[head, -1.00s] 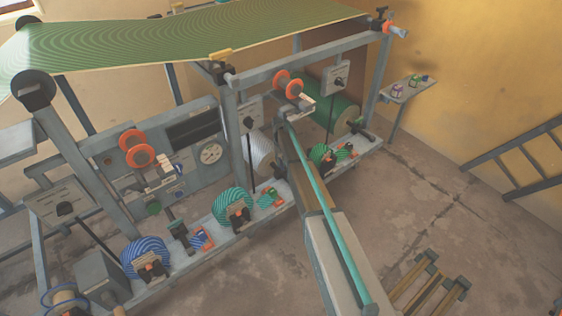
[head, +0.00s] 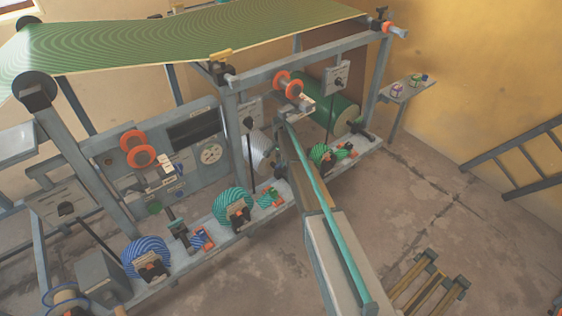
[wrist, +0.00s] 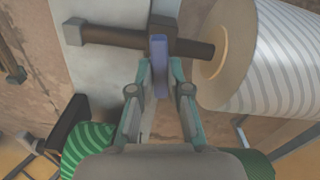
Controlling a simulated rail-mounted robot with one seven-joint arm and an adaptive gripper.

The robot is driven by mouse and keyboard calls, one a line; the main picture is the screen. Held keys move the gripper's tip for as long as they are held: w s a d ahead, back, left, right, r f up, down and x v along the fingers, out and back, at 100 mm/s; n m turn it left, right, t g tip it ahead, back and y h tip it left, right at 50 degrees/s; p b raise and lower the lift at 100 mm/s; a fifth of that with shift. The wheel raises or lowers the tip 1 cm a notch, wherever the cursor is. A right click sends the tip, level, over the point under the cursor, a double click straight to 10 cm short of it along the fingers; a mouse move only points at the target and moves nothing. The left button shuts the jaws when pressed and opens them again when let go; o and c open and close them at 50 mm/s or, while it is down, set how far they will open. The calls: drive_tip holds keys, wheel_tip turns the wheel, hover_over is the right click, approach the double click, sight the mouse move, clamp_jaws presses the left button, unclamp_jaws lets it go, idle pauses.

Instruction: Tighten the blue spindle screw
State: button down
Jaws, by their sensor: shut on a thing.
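The blue spindle screw (wrist: 159,52) shows in the wrist view as a narrow, flat blue-violet piece against a dark block on the brown spindle rod (wrist: 192,46). My gripper (wrist: 159,72) has its two teal fingers closed on the sides of this blue piece. The spindle leads right into the core of a white-and-grey striped roll (wrist: 285,72). In the head view the striped roll (head: 262,154) stands inside the machine frame, left of my arm. My fingertips and the blue screw cannot be made out there.
A green striped roll (wrist: 88,146) lies low left in the wrist view. In the head view, several coloured rolls, including a blue one (head: 146,252) and a teal one (head: 232,205), line the low ledge. A large green drum (head: 331,105) stands behind my arm. Open floor (head: 430,200) lies to the right.

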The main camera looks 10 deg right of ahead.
drive_tip(key=shift+m, duration=1.2)
drive_tip(key=c, duration=1.1)
unclamp_jaws()
wheel_tip(320, 180, up, 12)
drive_tip(key=shift+r, duration=0.1)
